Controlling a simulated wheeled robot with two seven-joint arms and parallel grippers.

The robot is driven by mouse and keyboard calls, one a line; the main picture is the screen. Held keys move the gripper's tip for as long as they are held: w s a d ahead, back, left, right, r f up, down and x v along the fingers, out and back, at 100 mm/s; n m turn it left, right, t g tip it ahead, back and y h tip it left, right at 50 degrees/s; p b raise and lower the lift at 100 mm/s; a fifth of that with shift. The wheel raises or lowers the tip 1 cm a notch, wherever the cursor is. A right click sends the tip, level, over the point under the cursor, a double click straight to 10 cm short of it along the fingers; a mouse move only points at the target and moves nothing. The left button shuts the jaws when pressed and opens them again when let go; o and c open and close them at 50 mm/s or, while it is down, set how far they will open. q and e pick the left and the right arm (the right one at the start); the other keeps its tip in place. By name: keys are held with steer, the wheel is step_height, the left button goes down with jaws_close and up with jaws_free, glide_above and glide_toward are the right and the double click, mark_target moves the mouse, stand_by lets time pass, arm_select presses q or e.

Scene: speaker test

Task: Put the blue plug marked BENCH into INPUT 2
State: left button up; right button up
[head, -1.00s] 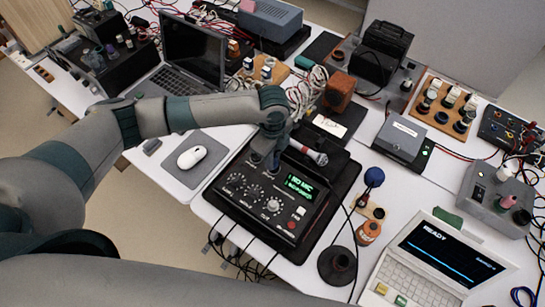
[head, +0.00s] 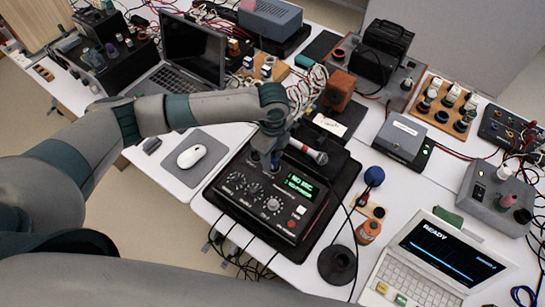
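The dark audio unit (head: 248,213) with knobs and a green display (head: 300,195) stands on a black mat at the centre. My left gripper (head: 274,160) points down at the unit's back edge, where the input sockets are mostly hidden by it. Something blue shows at the fingertips, perhaps the blue plug. The BENCH marking cannot be read, and I cannot tell whether the fingers are shut on it or whether it sits in a socket. My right gripper is not in view.
A microphone (head: 317,157) lies just right of my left gripper. A white mouse (head: 190,157) on a grey pad is to the left. A blue-topped object (head: 374,177), an orange roll (head: 368,231) and a small READY computer (head: 440,262) are to the right. Cables crowd the back.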

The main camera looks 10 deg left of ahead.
mark_target(272, 157)
arm_select(q)
step_height(272, 157, up, 17)
steer(key=b, duration=0.4)
steer(key=shift+f, duration=0.15)
steer(key=shift+s+f, duration=0.1)
stand_by(0.5)
